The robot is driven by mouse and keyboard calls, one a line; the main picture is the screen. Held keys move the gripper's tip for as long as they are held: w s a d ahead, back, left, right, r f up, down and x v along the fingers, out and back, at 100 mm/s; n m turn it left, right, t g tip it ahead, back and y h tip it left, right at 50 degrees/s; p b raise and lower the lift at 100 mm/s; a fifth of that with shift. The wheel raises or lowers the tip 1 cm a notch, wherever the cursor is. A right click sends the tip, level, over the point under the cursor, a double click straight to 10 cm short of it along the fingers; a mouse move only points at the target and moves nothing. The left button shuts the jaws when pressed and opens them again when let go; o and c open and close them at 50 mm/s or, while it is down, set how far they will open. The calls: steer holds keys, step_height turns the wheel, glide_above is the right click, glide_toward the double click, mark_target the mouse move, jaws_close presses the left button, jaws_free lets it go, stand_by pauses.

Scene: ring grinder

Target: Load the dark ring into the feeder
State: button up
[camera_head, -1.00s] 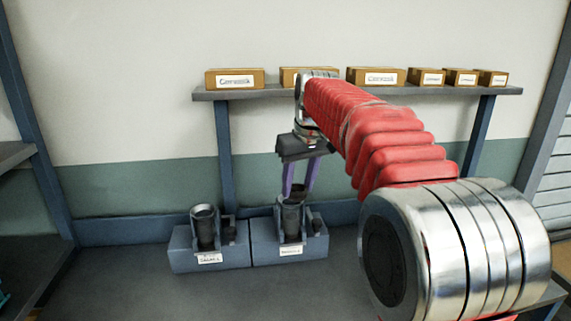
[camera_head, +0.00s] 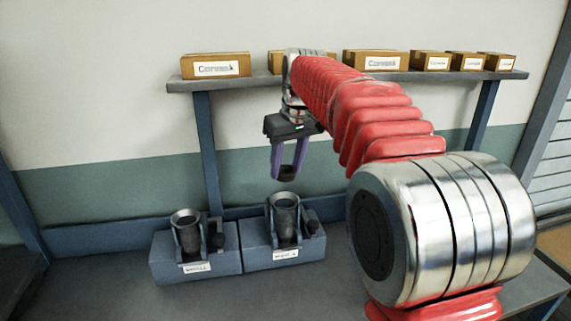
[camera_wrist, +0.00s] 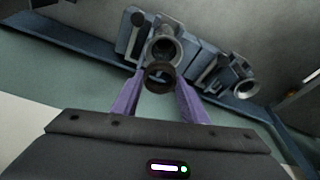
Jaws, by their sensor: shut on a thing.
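My gripper (camera_head: 287,174) has purple fingers and is shut on the dark ring (camera_head: 287,178). It holds the ring in the air, above the right feeder (camera_head: 286,258) and clear of it. In the wrist view the dark ring (camera_wrist: 159,89) sits between my fingertips (camera_wrist: 160,80), its opening showing. The right feeder's grey cup (camera_wrist: 165,62) shows just beyond the ring, partly overlapped by it. The left feeder (camera_head: 195,265) is a similar blue-grey block with a grey cup (camera_head: 187,234). The feeder labels are too blurred to read.
Both feeders stand side by side on a dark bench (camera_head: 225,300). A shelf (camera_head: 240,85) with several cardboard boxes (camera_head: 216,66) runs along the wall behind and above. Bench space in front of the feeders is clear.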

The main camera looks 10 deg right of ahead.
steer(key=shift+a, duration=0.2)
steer(key=shift+f, duration=2.7)
steer(key=shift+s+f, duration=0.1)
steer(key=shift+f, duration=0.7)
stand_by(0.8)
steer(key=o, duration=1.2)
steer(key=shift+r, duration=0.15)
steer(key=v, duration=1.3)
steer(key=shift+s+r, duration=0.15)
steer(key=shift+s, duration=0.05)
steer(key=shift+d, duration=0.1)
